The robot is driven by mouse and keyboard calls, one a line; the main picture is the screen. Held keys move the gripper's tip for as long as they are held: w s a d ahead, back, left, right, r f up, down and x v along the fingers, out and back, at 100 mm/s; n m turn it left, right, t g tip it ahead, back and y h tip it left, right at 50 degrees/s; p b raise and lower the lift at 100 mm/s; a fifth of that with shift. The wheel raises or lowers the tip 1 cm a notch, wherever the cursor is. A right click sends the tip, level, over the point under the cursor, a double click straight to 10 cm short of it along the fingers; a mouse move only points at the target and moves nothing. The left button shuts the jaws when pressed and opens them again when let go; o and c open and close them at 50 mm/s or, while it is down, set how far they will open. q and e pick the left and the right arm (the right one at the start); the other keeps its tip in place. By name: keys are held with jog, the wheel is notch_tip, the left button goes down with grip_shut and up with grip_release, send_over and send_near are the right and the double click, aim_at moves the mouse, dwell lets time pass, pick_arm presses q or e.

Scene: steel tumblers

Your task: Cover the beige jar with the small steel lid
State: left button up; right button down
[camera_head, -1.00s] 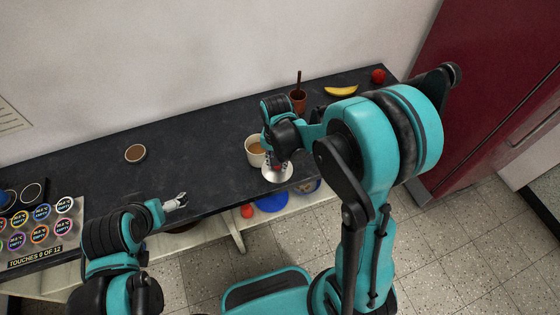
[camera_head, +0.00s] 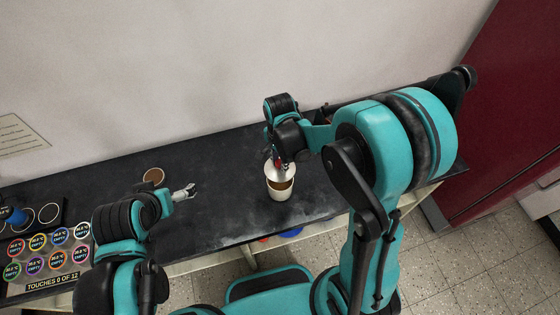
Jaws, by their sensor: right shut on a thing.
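The beige jar (camera_head: 281,192) stands upright on the dark counter, left of my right arm. My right gripper (camera_head: 278,161) is shut on the small steel lid (camera_head: 281,170), just above the far part of the jar's mouth. The lid overlaps the far rim in this view; I cannot tell whether they touch. The near part of the mouth is uncovered. My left gripper (camera_head: 186,192) is open and empty over the counter, well left of the jar.
A small brown-filled cup (camera_head: 153,176) stands behind my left gripper. A panel of round coloured labels (camera_head: 48,253) and a dark tray with a blue item (camera_head: 14,216) lie at far left. The counter between the cup and the jar is clear.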

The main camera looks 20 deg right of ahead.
aim_at(280, 174)
jog(key=shift+s, duration=0.2)
jog(key=shift+w, duration=0.15)
jog(key=shift+f+b, duration=2.55)
jog(key=shift+f, duration=0.1)
jog(key=shift+f+b, duration=0.85)
jog(key=shift+b, duration=0.1)
jog(key=c, duration=1.2)
grip_release()
